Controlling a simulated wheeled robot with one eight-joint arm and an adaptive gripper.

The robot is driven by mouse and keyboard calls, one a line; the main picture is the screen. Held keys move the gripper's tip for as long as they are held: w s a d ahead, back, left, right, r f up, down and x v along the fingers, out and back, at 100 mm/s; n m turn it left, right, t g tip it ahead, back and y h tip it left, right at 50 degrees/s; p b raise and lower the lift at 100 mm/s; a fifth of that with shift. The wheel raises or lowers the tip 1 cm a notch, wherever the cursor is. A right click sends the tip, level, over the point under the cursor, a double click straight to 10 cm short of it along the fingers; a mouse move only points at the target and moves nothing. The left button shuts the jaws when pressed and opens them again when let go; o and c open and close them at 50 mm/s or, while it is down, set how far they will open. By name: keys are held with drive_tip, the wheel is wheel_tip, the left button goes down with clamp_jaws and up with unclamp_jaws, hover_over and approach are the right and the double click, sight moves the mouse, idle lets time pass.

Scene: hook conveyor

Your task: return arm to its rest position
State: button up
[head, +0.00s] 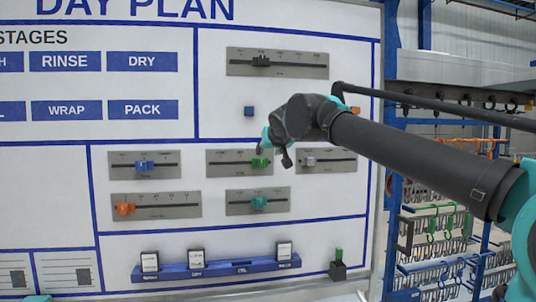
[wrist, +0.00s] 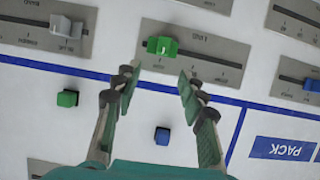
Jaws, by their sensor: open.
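My arm reaches in from the right in the head view, with my gripper (head: 274,155) in front of the day plan board (head: 60,195). The wrist view looks at the board upside down. There my gripper (wrist: 158,84) is open, its two dark green fingers apart with nothing between them but board. A green slider (wrist: 162,46) on a grey plate lies just beyond the fingertips; it also shows in the head view (head: 262,163). A blue block (wrist: 162,136) is seen between the finger bases. Whether the fingers touch the board cannot be told.
Other sliders sit around: blue (head: 143,166), orange (head: 124,209), teal (head: 258,202), light grey (head: 310,162). A green block (wrist: 67,98) is left of the fingers. A blue ledge (head: 215,270) with cards runs below. A blue rack with hooks (head: 440,225) stands right.

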drive_tip(key=s+d+f+m+g+h, duration=0.1)
drive_tip(key=s+d+f, duration=0.1)
drive_tip(key=d+f, duration=0.65)
drive_tip(key=s+d+f+m+g+h, duration=0.15)
drive_tip(key=d+f, duration=0.25)
drive_tip(key=f, duration=0.9)
drive_tip(key=s+d+f+g+h, duration=0.2)
drive_tip(key=d+f, duration=0.4)
drive_tip(key=f, duration=0.4)
drive_tip(key=s+d+f+g, duration=0.2)
drive_tip(key=s+d+f, duration=0.1)
drive_tip(key=s+f, duration=0.8)
drive_tip(key=s+d+f+g, duration=0.2)
drive_tip(key=s+d+f, duration=0.2)
drive_tip(key=s+f, duration=0.7)
drive_tip(key=shift+d+f+m+y, duration=0.2)
drive_tip(key=shift+f+m+y, duration=0.15)
drive_tip(key=shift+f, duration=0.45)
drive_tip(key=shift+w, duration=0.1)
